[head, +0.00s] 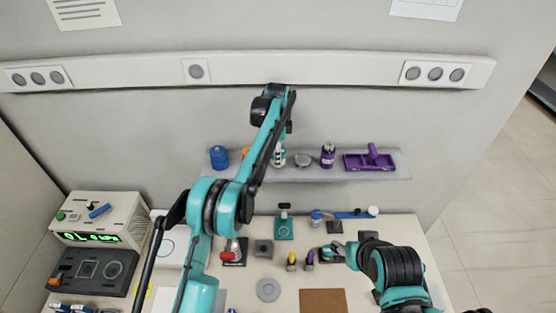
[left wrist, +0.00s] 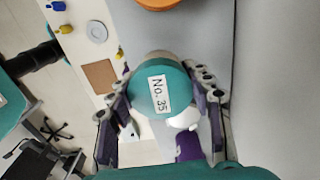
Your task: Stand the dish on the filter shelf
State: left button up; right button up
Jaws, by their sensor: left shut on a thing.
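My left gripper (head: 280,145) reaches down at the wall shelf (head: 290,175). In the left wrist view its fingers (left wrist: 165,105) are shut around a round teal-topped container (left wrist: 158,72) with a label reading "No. 35". In the head view the arm partly hides this container; whether its base touches the shelf I cannot tell. A pale round dish-like thing (head: 303,160) stands on the shelf just right of it; a white rounded shape (left wrist: 185,118) shows beside it in the wrist view. My right gripper (head: 332,252) is low over the table; its fingers are too small to read.
On the shelf are a blue jar (head: 218,157), an orange thing (head: 246,152), a purple bottle (head: 327,155) and a purple tray (head: 370,162). The table holds a grey disc (head: 268,290), a brown mat (head: 323,302) and a device with a green display (head: 92,238).

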pick_arm(q)
notch_tip(320, 180, down, 3)
jog(key=shift+r+p, duration=0.1)
jog(key=shift+p, duration=0.2)
jog(key=shift+f, duration=0.2)
jog(key=o, duration=1.2)
